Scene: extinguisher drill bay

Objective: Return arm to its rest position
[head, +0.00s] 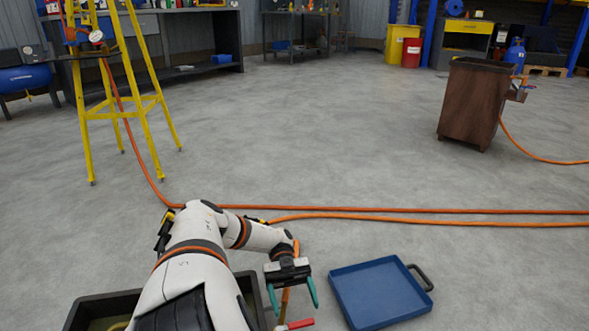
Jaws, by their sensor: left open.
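My left arm reaches in from the bottom left of the head view and bends to the right at its elbow. My left gripper (293,296) is at the lower middle, pointing down, with its two teal fingers spread apart. Nothing is seen held between them. Below and behind the fingers are a thin orange-brown piece (285,301) and a red handle-like part (300,324); what they belong to is cut off by the bottom edge. My right gripper is not in view.
A blue tray (349,299) with a dark handle lies right of the gripper. A black bin (92,310) is partly hidden by my arm. Orange hoses (430,211) cross the floor. A yellow stand (146,98) and a brown cabinet (468,105) stand farther off.

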